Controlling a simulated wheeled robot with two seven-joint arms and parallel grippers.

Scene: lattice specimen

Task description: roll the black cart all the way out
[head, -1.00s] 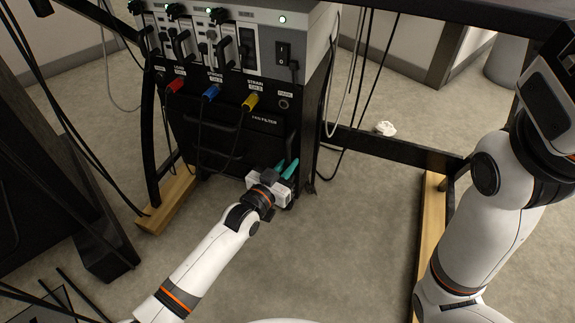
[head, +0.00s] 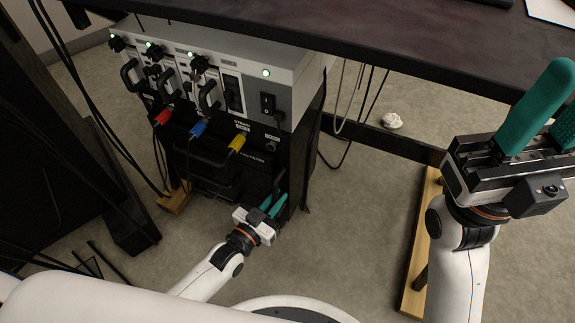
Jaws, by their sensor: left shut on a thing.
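The black cart (head: 235,170) stands upright on the floor, partly under the dark tabletop, with its front towards me. It carries a grey instrument unit (head: 285,88) whose front juts out past the table edge. My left gripper (head: 272,204) is low at the cart's right front edge, its teal fingers shut on the cart's dark handle (head: 279,182). The fingers hide part of the handle. The cart's rear is hidden under the table. My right gripper (head: 548,118) is raised at the right, its teal fingers apart with nothing seen between them.
The table (head: 400,45) spans above and behind the cart. A crumpled white thing (head: 392,121) lies behind.

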